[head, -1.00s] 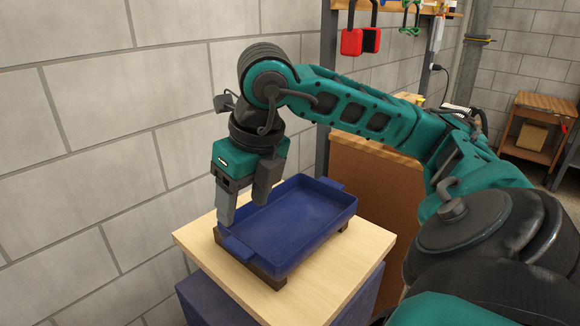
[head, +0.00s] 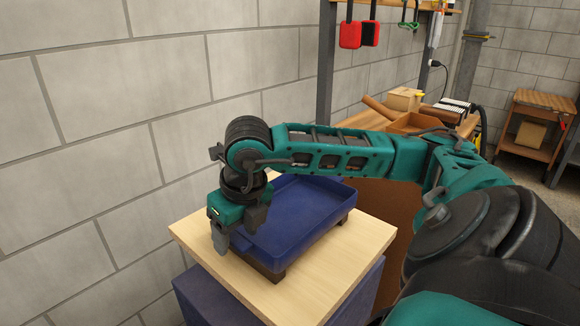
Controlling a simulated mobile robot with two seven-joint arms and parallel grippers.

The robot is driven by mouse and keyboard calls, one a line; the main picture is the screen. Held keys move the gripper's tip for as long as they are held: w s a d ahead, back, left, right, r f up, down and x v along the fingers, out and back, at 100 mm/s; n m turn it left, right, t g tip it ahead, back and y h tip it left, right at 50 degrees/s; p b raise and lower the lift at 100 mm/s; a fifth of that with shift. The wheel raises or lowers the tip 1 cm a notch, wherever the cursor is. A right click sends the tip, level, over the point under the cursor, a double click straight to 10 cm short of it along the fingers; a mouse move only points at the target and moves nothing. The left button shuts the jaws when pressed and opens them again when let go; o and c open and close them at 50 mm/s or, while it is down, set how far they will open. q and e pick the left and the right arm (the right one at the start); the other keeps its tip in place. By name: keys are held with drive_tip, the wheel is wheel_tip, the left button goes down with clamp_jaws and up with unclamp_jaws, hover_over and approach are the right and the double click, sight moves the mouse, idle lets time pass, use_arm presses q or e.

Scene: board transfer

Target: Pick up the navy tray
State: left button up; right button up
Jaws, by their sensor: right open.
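The navy tray (head: 296,224) is a shallow rectangular tray with end handles. It rests level on dark supports on a light wooden tabletop (head: 340,270). My right gripper (head: 236,243) is open and points down at the tray's near-left end. Its fingers are at the left end handle, which they and the hand partly hide. I cannot tell whether the fingers touch it. The far handle is partly behind my arm. My left gripper is not in view.
The wooden top sits on a navy block (head: 195,290) close to a grey block wall (head: 100,130). Behind my arm is a workbench with a brown wooden box (head: 415,124). A small wooden table (head: 540,125) stands at the far right.

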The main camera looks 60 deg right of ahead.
drive_tip(key=shift+f, duration=0.2)
clamp_jaws()
idle(0.5)
